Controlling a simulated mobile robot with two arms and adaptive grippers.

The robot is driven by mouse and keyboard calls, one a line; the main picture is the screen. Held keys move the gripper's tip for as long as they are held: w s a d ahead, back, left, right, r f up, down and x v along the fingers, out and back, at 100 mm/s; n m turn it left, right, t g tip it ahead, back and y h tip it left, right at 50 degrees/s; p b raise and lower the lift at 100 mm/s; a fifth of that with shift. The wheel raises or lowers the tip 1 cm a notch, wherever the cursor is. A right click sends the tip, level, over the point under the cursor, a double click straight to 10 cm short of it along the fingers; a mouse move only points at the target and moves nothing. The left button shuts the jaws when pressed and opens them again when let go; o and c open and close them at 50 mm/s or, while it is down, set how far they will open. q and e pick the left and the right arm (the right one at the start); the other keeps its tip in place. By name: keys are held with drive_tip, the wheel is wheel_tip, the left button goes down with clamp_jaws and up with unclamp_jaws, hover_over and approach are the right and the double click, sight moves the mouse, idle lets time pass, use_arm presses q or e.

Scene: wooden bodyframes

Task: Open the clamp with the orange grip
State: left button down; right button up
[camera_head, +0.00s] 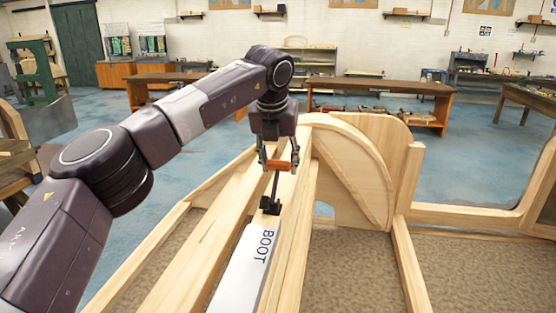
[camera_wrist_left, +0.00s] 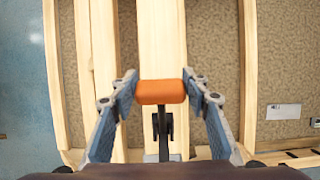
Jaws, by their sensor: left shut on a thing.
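The clamp's orange grip (camera_head: 278,165) sits between the fingers of my left gripper (camera_head: 279,167), which is shut on it. In the left wrist view the orange grip (camera_wrist_left: 161,92) lies crosswise between the two fingertips of my left gripper (camera_wrist_left: 160,89). The clamp's dark bar and black lower part (camera_head: 271,206) run down from the grip to the wooden beam beside the white "BOOT" board (camera_head: 255,255). The black part also shows in the left wrist view (camera_wrist_left: 169,128). How wide the clamp's jaws stand is too small to tell. My right gripper is in no view.
The wooden bodyframe spans the foreground, with long beams (camera_head: 215,243) and a curved arch (camera_head: 360,165) behind the clamp. Brown carpeted panels lie between the beams. Workbenches (camera_head: 385,87) and shelves stand far back, across blue floor.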

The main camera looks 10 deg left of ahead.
use_arm(q)
drive_tip(key=shift+b+x, duration=0.3)
drive_tip(key=shift+x, duration=0.85)
drive_tip(key=shift+w+f+b, duration=0.3)
drive_tip(key=shift+w+f, duration=0.1)
drive_tip(key=shift+f, duration=0.2)
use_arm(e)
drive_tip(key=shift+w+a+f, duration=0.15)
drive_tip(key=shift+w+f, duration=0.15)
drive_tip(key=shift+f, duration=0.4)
use_arm(q)
drive_tip(key=shift+f, duration=0.4)
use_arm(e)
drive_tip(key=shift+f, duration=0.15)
use_arm(q)
drive_tip(key=c, duration=1.4)
unclamp_jaws()
drive_tip(key=shift+w, duration=0.1)
drive_tip(key=o, duration=0.3)
drive_tip(key=shift+w+f, duration=0.15)
drive_tip(key=shift+w, duration=0.2)
drive_tip(key=shift+s+r, duration=0.2)
drive_tip(key=shift+s, duration=0.05)
drive_tip(key=v, duration=1.1)
drive_tip(key=shift+r, duration=0.3)
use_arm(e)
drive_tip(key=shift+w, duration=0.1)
